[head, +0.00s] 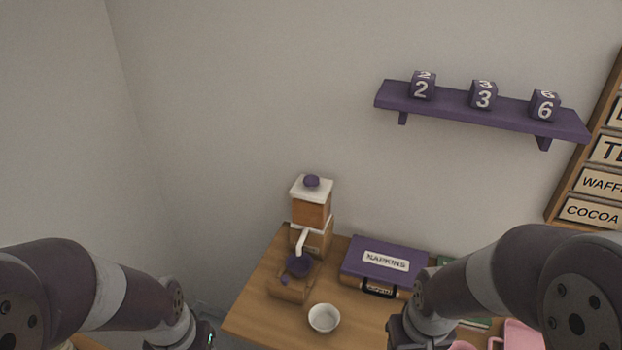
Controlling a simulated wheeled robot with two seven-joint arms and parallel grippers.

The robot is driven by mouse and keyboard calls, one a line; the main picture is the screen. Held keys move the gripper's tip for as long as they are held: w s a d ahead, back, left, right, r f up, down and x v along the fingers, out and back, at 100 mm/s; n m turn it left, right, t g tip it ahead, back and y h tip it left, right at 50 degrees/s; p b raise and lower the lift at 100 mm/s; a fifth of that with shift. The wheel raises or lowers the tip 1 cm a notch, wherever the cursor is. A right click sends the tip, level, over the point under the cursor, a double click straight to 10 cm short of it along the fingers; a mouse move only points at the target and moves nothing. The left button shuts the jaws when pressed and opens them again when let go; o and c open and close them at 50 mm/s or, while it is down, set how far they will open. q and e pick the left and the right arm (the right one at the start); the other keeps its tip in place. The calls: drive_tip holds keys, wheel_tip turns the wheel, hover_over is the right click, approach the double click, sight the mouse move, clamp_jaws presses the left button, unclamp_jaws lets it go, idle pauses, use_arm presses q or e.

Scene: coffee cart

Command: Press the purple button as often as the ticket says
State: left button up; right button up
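A machine (311,212) with an amber middle, white lid and white spout stands at the back left of the wooden counter. A purple rounded knob (312,181) tops its lid. A dark purple round part (298,265) sits below the spout, with a small purple piece beside it. I cannot tell which purple part is the button. I see no ticket that I can make out. Both my arms come in from the sides and run down to the bottom edge, at the counter's left and right. My gripper fingers are below the frame, so their state is hidden.
A white bowl (324,318) stands on the counter (255,310). A purple-topped napkin box (384,257) is at the back wall. Pink items (520,336) are partly hidden by my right arm. A menu board (590,185) hangs right.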

clamp_jaws()
idle(1.5)
